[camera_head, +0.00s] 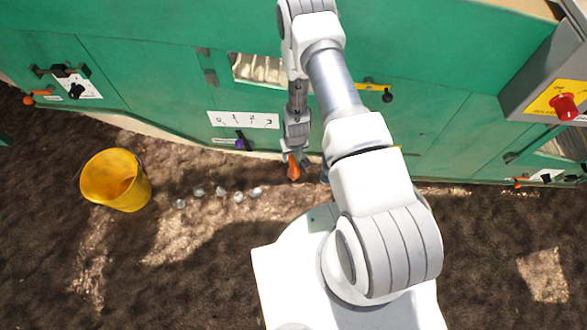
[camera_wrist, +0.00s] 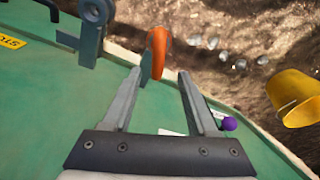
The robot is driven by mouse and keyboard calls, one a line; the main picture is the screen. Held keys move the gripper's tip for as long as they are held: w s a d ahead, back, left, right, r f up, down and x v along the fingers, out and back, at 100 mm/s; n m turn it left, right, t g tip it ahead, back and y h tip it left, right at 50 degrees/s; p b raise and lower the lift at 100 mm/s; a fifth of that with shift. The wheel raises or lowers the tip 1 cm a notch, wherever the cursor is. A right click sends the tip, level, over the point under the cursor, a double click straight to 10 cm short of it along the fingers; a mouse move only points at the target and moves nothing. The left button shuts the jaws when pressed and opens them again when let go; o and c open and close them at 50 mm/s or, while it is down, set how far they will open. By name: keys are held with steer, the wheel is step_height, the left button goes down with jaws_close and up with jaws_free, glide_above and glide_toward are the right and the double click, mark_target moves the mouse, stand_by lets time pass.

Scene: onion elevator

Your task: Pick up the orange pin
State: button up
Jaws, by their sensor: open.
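The orange pin (camera_wrist: 157,50) shows in the wrist view just beyond my fingertips, with its lower end between them in the picture. A grey bracket part lies behind its lower end. My gripper (camera_wrist: 160,76) is open, with one finger on each side of the pin; neither finger visibly touches it. In the head view, the orange pin (camera_head: 293,168) shows at the end of my arm, low along the green wall. My fingers there (camera_head: 296,155) are small and partly hidden by the arm, so the exact gap is unclear.
The green wall (camera_head: 150,60) carries a purple knob (camera_head: 241,142), a black knob (camera_head: 387,96) and orange-tipped handles at left (camera_head: 29,99) and right (camera_head: 518,183). A grey box has a red button (camera_head: 564,106).

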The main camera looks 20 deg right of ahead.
mark_target(293, 161)
steer(key=f, duration=0.3)
steer(key=shift+w+f+b, duration=0.25)
steer(key=shift+b, duration=0.05)
steer(key=shift+w+d+f+b, duration=0.15)
steer(key=shift+f+b, duration=0.25)
steer(key=shift+f, duration=0.95)
steer(key=shift+w+f+b, duration=0.1)
steer(key=shift+f+b, duration=0.3)
steer(key=shift+f, duration=0.9)
steer(key=shift+c, duration=0.3)
jaws_close()
